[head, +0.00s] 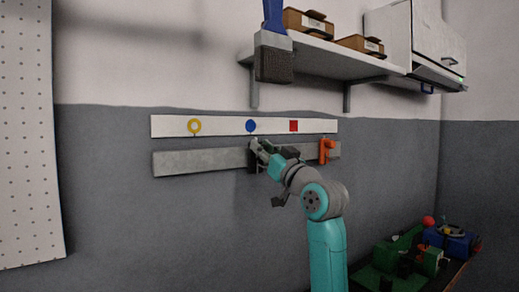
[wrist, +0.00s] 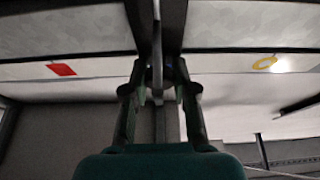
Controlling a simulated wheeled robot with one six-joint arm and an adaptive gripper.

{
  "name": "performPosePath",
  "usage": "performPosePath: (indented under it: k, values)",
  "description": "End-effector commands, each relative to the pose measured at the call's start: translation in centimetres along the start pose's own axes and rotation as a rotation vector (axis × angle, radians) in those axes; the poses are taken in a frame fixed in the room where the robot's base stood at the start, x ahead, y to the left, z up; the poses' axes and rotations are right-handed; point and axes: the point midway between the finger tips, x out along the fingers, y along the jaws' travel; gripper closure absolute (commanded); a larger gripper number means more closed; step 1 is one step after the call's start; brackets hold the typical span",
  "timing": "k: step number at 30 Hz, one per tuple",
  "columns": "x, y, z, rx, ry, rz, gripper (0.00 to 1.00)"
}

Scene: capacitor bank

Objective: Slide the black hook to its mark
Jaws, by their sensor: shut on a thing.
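The black hook (head: 253,160) sits on the grey rail (head: 195,161), below the blue round mark (head: 250,126) in the head view. My gripper (head: 262,148) reaches the rail from the right and is shut on the hook. In the wrist view, my gripper's two fingers (wrist: 158,88) close on the hook (wrist: 143,18), which runs up the middle of the picture. A yellow ring mark (head: 194,126) and a red square mark (head: 293,126) are on the white strip above the rail. Which mark belongs to the black hook is not shown.
An orange hook (head: 327,149) sits near the rail's right end. The rail's left part is clear. Above, a shelf (head: 340,62) holds boxes, and a brush (head: 273,58) hangs from its front. Green and blue items stand at the lower right.

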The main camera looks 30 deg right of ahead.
Motion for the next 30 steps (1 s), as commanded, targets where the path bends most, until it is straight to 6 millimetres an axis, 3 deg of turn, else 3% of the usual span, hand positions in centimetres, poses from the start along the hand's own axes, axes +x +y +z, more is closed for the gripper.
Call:
performPosePath:
  k: [4,5,7,23,30]
  values:
    - [0.2,0.0,0.2,0.001,-0.003,0.0,1.0]
    - [0.2,0.0,0.2,0.002,-0.003,0.0,0.66]
    - [0.2,-0.1,0.2,0.002,-0.003,0.0,0.48]
    - [-0.1,-0.1,0.1,0.001,-0.001,-0.001,0.48]
    - [-2.9,-0.1,0.1,0.001,-0.001,0.0,0.48]
